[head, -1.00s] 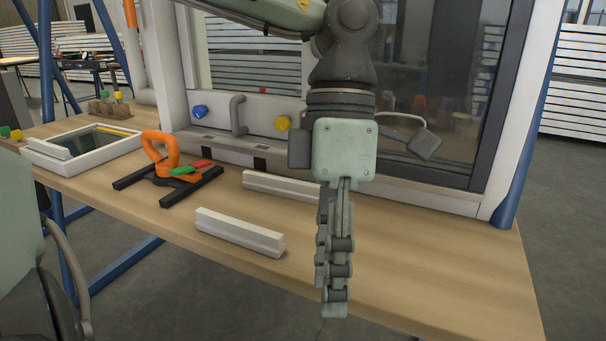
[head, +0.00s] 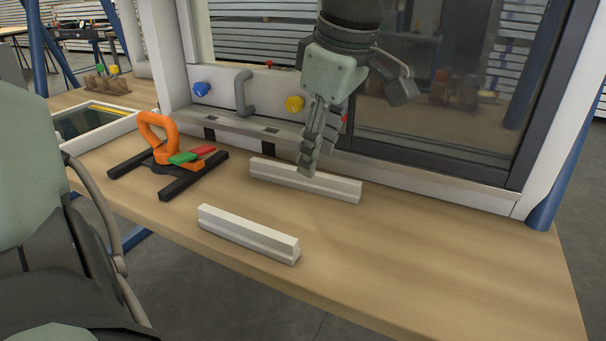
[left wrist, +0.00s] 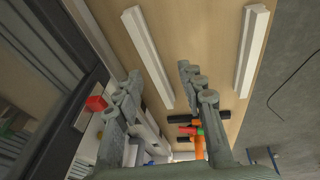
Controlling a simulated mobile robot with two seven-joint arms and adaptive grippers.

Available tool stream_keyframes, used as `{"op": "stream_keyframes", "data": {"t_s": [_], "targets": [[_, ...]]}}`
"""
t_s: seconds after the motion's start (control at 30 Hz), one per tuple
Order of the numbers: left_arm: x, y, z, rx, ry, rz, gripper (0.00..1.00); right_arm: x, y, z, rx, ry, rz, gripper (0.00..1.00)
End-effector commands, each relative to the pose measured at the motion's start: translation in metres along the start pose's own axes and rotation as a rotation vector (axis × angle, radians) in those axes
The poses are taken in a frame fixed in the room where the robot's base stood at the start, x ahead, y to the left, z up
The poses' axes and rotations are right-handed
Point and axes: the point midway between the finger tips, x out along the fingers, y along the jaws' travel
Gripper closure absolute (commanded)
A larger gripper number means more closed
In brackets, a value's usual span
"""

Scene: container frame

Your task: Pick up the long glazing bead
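Two white glazing beads lie on the wooden bench. The rear bead (head: 335,188), close to the window frame, looks the longer; the front bead (head: 248,234) looks shorter. In the left wrist view the rear bead (left wrist: 148,55) is at the middle left and the front bead (left wrist: 250,50) at the right. My left gripper (head: 308,168) points down at the rear bead and hides part of its top edge; I cannot tell whether it touches. The left wrist view shows its fingers (left wrist: 160,75) apart, with nothing held between them. My right gripper is not in view.
The window frame (head: 440,168) stands close behind the rear bead. An orange-handled tool (head: 157,140) on black bars, with red and green pieces, is at the left. A white tray (head: 105,133) lies farther left. The bench right of the beads is clear.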

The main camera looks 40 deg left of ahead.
Motion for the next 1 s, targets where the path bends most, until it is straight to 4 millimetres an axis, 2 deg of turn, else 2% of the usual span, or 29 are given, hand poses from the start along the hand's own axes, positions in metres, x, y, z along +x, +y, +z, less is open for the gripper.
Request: {"op": "stream_keyframes", "data": {"t_s": [0.3, 0.33, 0.5, 0.6, 0.9, 1.0], "targets": [[0.007, 0.013, -0.023, -0.003, -0.001, -0.001, 0.61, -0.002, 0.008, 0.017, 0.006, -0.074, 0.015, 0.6], [0.013, 0.013, -0.023, -0.001, -0.001, -0.003, 0.61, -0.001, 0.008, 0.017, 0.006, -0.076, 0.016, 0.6], [0.043, 0.012, -0.022, 0.001, 0.0, -0.004, 0.61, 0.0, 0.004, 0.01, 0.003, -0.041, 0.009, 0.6], [0.054, 0.012, -0.022, 0.0, 0.0, -0.003, 0.61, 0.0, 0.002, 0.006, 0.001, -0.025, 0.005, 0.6], [0.058, 0.013, -0.022, 0.0, -0.001, 0.0, 0.61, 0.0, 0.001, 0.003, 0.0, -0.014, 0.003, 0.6], [0.058, 0.013, -0.022, 0.0, -0.001, 0.0, 0.73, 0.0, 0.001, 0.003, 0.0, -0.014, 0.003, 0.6]]}}
